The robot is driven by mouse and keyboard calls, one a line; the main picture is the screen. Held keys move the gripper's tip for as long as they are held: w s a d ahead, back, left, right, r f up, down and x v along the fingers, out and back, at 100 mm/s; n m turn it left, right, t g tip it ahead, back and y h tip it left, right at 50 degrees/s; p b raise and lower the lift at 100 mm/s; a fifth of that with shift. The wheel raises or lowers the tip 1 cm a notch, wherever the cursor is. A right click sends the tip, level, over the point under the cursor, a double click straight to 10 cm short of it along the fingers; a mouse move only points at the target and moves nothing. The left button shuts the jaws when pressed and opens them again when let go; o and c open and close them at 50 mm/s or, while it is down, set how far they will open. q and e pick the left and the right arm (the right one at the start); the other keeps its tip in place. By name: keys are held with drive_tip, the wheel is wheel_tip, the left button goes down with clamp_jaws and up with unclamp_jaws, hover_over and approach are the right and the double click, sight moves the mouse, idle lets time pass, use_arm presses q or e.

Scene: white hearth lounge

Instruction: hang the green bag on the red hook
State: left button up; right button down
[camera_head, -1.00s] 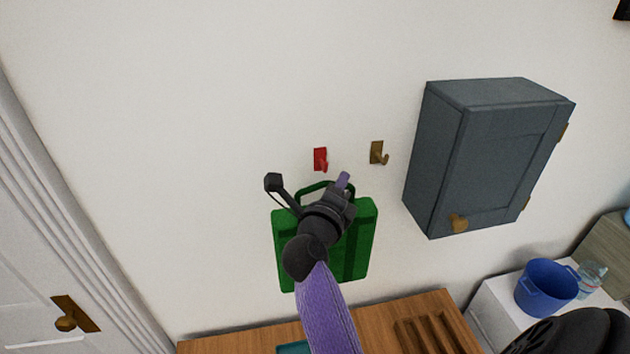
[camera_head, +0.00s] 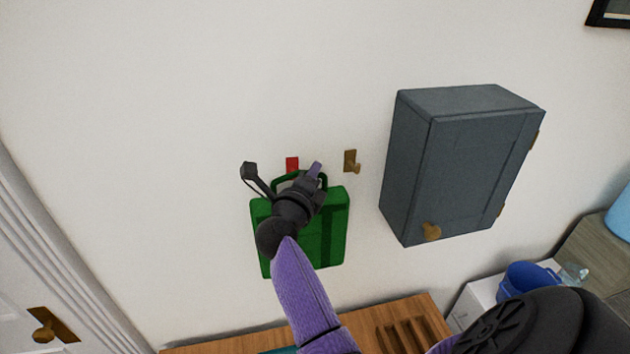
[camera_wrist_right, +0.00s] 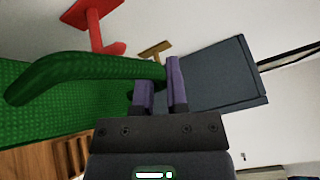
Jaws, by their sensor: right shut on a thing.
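The green bag (camera_head: 335,225) hangs upright from my right gripper (camera_head: 306,178), in front of the white wall. The gripper is shut on the bag's looped handle, which shows large in the right wrist view (camera_wrist_right: 75,68). The red hook (camera_head: 292,163) is on the wall just above the handle; its lower part is covered in the head view. In the right wrist view the red hook (camera_wrist_right: 93,22) stands beyond the handle, and a gap shows between them. My gripper and forearm hide part of the bag. My left gripper is not in view.
A brass hook (camera_head: 351,160) is on the wall right of the red one. A grey wall cabinet (camera_head: 455,165) sticks out farther right. A wooden surface (camera_head: 360,320) lies below the bag. A blue bucket (camera_head: 525,280) stands lower right; a door frame is at left.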

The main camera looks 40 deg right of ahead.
drive_tip(key=shift+w+d+f, duration=0.1)
drive_tip(key=shift+w+d, duration=0.25)
drive_tip(key=shift+w, duration=0.3)
drive_tip(key=shift+w+d+f+b, duration=0.3)
drive_tip(key=shift+w+d+b, duration=0.25)
drive_tip(key=shift+w+b, duration=0.5)
drive_tip(key=shift+s+d+b, duration=0.1)
drive_tip(key=shift+d+b, duration=0.1)
drive_tip(key=shift+b, duration=0.35)
drive_tip(key=shift+w+d+f+b, duration=0.15)
drive_tip(key=shift+w+f+b, duration=0.15)
drive_tip(key=shift+f+b, duration=0.35)
drive_tip(key=shift+w+d+f+b, duration=0.1)
drive_tip(key=shift+w+f+b, duration=0.15)
drive_tip(key=shift+f+b, duration=0.35)
